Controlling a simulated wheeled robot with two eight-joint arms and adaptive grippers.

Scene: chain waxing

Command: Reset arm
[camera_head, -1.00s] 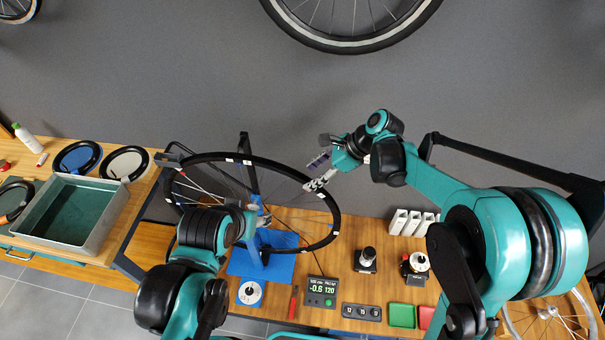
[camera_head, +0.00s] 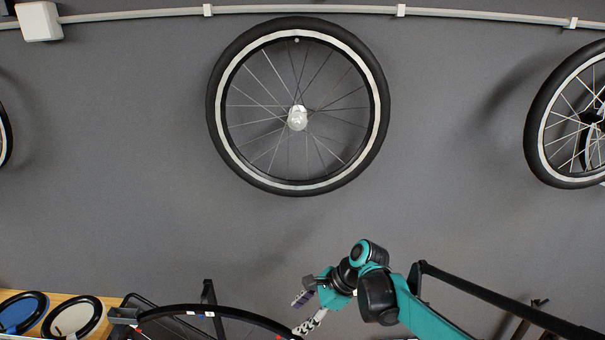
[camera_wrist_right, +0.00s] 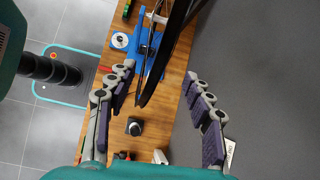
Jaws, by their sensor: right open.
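My right gripper (camera_head: 306,311) is at the lower middle of the head view, beside the right end of the visible arc of a black wheel rim (camera_head: 240,314). In the right wrist view, the same gripper (camera_wrist_right: 163,76) has its fingers spread wide. The black rim (camera_wrist_right: 152,82) shows between and beyond the fingers, and nothing is clasped. I cannot tell the exact gap between rim and fingers. A blue stand (camera_wrist_right: 148,42) is on the wooden bench beneath the wheel. My left gripper is outside both current views.
A spoked wheel (camera_head: 222,128) hangs on the grey wall, with another wheel (camera_head: 537,125) at the right. Two round discs (camera_head: 72,318) lie at lower left. The wooden bench (camera_wrist_right: 158,118) carries a small dark cylindrical item (camera_wrist_right: 134,127).

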